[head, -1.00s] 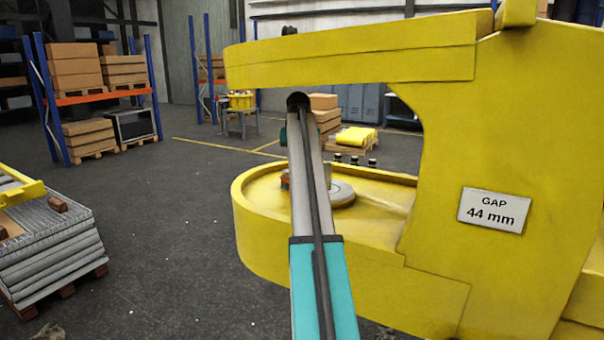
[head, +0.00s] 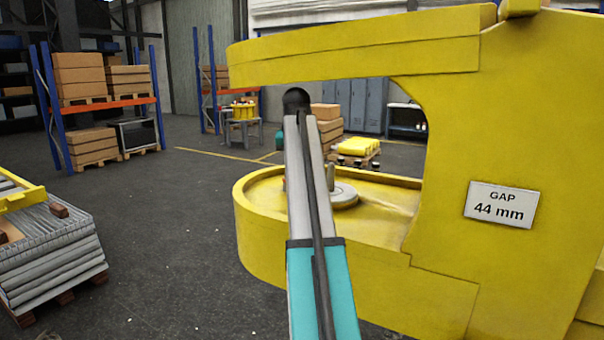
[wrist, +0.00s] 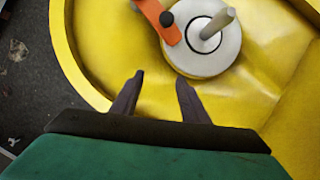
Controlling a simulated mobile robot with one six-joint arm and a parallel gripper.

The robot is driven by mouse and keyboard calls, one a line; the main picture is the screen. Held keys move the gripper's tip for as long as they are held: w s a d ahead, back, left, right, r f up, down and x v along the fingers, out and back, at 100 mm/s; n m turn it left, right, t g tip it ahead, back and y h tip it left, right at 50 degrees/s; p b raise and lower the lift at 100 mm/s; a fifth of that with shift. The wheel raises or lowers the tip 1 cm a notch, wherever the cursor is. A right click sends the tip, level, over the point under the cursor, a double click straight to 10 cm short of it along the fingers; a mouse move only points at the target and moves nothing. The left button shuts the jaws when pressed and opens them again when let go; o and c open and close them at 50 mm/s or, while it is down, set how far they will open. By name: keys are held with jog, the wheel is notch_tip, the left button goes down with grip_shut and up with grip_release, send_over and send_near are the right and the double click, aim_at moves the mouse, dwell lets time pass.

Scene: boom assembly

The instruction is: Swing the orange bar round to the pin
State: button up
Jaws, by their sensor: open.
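The orange bar (wrist: 159,18) shows in the wrist view, running in from the top edge. A light upright pin (wrist: 217,24) stands at the disc's middle, just right of the bar's end. My gripper (wrist: 160,78) is open and empty, with its fingers below the disc in the picture and apart from the bar.
The disc sits in a rounded yellow tray (head: 262,240) with a raised rim. A thick yellow upper beam (head: 350,62) overhangs it, and a yellow column with a "GAP 44 mm" sign (head: 501,206) stands right. A stack of grey sheets (head: 55,255) is at left; the floor between is clear.

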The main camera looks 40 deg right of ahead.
jog(key=shift+s+a, duration=0.55)
jog(key=shift+a, duration=0.15)
